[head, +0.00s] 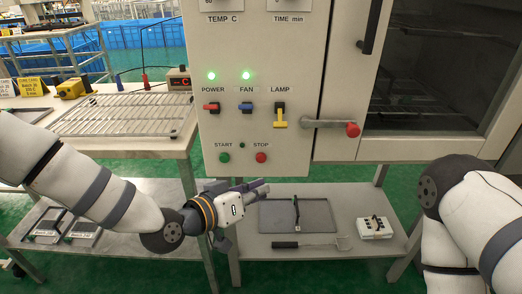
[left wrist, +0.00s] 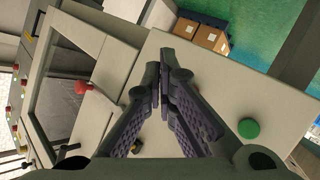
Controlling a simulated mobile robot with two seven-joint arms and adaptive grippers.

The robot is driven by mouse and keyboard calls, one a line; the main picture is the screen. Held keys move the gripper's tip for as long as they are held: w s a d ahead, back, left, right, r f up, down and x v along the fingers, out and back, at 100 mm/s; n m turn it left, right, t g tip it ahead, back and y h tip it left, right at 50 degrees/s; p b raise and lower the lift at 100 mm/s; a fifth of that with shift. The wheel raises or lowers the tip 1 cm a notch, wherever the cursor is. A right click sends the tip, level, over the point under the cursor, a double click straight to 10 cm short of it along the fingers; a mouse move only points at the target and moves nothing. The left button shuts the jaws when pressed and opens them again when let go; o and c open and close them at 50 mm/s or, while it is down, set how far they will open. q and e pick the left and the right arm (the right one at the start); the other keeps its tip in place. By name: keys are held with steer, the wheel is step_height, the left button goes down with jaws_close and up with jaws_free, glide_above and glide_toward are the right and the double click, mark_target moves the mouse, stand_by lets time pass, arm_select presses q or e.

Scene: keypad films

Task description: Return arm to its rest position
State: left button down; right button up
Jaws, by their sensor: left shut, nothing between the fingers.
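My left gripper (head: 264,187) is in front of the lower edge of the control panel (head: 300,135), below the START and STOP buttons. Its fingers are together with nothing between them; the shut fingertips also show in the left wrist view (left wrist: 158,72). The green START button (head: 224,158) and red STOP button (head: 261,157) are just above it. In the left wrist view the green button (left wrist: 248,128) is to the right of the fingers, apart from them. My right arm (head: 460,205) comes in at the right; its gripper is out of view.
The red-knobbed door handle (head: 352,130) juts out beside the yellow LAMP lever (head: 280,116). A wire rack (head: 125,114) lies on the left bench. The lower shelf holds a dark tray (head: 297,215), a long-handled tool (head: 310,244) and a white box (head: 375,228).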

arm_select(q)
steer(key=s+a+f+n+g+y, duration=0.1)
steer(key=s+a+f+g+y, duration=0.2)
steer(key=s+f, duration=0.7)
steer(key=s+a+f+n+g+y, duration=0.1)
steer(key=s+a+f+g, duration=0.3)
steer(key=s+f, duration=0.55)
steer(key=s+a+g+y, duration=0.2)
steer(key=s+a, duration=0.3)
steer(key=s, duration=0.3)
steer(key=s+a+n+g+y, duration=0.1)
steer(key=s+a+g+y, duration=0.1)
steer(key=s+a, duration=0.3)
steer(key=s+a+g+y, duration=0.1)
steer(key=s+a, duration=0.3)
steer(key=s, duration=0.7)
steer(key=shift+a+f+g+y+p, duration=0.3)
steer(key=shift+a+g+y+p, duration=0.1)
steer(key=shift+g, duration=0.1)
steer(key=shift+s, duration=0.1)
